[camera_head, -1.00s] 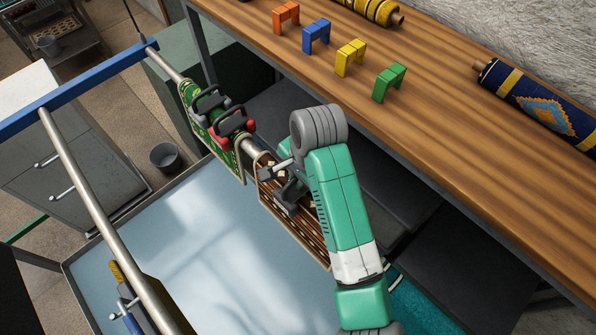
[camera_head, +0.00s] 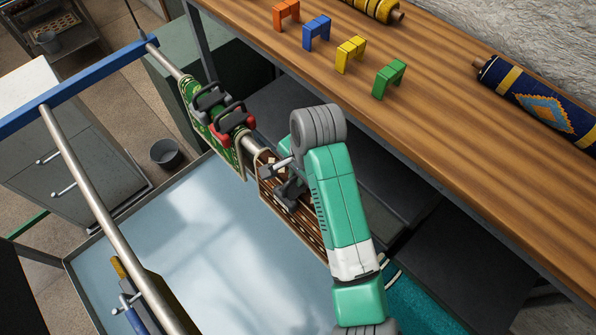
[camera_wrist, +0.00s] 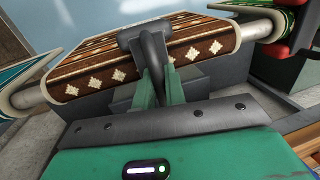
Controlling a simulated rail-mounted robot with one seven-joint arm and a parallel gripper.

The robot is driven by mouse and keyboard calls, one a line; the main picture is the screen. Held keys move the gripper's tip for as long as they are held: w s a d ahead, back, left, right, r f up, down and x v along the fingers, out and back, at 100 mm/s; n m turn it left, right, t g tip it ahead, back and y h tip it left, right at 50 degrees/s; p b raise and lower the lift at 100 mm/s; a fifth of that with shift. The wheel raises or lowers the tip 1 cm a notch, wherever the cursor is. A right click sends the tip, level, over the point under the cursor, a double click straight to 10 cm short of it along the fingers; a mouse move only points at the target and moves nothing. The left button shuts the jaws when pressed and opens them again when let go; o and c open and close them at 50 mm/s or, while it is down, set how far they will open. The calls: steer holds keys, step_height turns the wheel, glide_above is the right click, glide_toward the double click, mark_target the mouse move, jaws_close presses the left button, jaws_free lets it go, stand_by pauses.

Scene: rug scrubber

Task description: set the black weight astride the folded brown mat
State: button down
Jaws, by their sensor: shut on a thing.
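The brown mat (camera_head: 309,229), with a white diamond pattern, hangs folded over a metal rail in the middle of the head view. It also shows across the top of the wrist view (camera_wrist: 100,66). My gripper (camera_wrist: 158,86) is shut on the black weight (camera_wrist: 150,46), with its green fingers close together at the weight. The weight is at the mat's folded top and hides part of it. In the head view my arm covers part of the mat and gripper. I cannot tell whether the weight rests on the mat.
A green mat (camera_head: 191,97) hangs on the same rail, bearing a grey and a red weight (camera_head: 222,139). Several coloured arch-shaped blocks (camera_head: 350,54) and rolled rugs (camera_head: 538,103) lie on the wooden bench (camera_head: 450,125). A teal rug hangs at my arm's other side. A pale basin (camera_head: 200,250) lies below.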

stand_by(0.3)
steer(key=c, duration=1.4)
jaws_free()
steer(key=shift+f, duration=0.1)
step_height(320, 180, up, 6)
steer(key=p, duration=0.7)
step_height(320, 180, up, 2)
steer(key=shift+r+p, duration=0.1)
steer(key=shift+p, duration=0.35)
